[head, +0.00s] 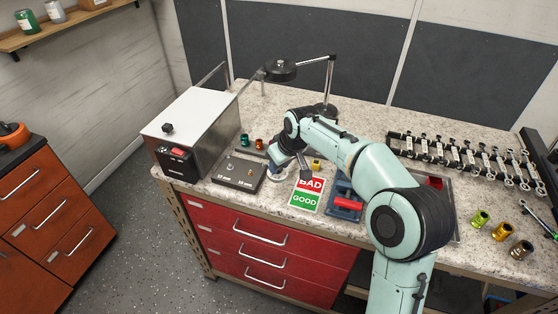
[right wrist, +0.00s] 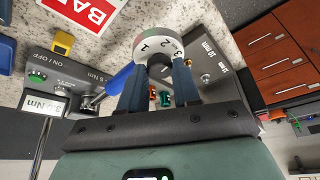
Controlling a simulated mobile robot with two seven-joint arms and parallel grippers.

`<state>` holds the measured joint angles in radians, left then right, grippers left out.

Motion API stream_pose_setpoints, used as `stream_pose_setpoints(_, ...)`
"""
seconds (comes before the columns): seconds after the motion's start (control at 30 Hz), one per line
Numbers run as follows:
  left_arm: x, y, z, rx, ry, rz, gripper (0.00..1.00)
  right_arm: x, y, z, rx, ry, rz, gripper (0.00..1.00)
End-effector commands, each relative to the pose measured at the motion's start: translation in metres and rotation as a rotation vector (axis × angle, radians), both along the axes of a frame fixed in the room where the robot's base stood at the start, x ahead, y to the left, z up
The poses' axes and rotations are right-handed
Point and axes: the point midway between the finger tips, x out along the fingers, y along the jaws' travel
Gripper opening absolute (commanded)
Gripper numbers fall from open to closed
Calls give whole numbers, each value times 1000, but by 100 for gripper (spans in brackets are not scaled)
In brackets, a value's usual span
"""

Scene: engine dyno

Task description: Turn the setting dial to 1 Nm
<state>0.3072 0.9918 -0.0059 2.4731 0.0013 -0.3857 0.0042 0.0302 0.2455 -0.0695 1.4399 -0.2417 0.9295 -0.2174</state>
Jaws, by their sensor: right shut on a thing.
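The setting dial (right wrist: 158,45) is a round white ring with black numbers, 1, 2 and 3 among them, and a dark central knob. My right gripper (right wrist: 160,84) has its two dark blue fingers shut on the knob, one on each side. In the head view, the dial (head: 270,174) is a pale disc at the bench's front, partly hidden by my right gripper (head: 279,164). My left gripper is out of view.
A flat dark box (head: 238,174) with small knobs lies left of the dial, beside a large metal cabinet (head: 196,125). A BAD/GOOD card (head: 305,197) lies to the right. A lamp (head: 280,70) stands behind. Several coloured sockets stand at the bench's right.

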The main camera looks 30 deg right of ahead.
Motion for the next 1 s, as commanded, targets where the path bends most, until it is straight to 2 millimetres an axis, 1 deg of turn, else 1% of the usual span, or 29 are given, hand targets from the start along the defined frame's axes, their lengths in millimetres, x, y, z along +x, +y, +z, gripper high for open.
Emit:
stream_pose_setpoints(0.03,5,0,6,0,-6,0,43,1,-2,3,1,-2,40,1)
stream_pose_setpoints(0.5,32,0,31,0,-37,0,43,4,-5,3,1,-5,487,1)
stream_pose_setpoints(0.73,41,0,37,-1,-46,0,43,5,-7,2,0,-3,707,1)
stream_pose_setpoints(1.0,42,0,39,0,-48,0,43,7,-8,1,-2,-4,963,1)
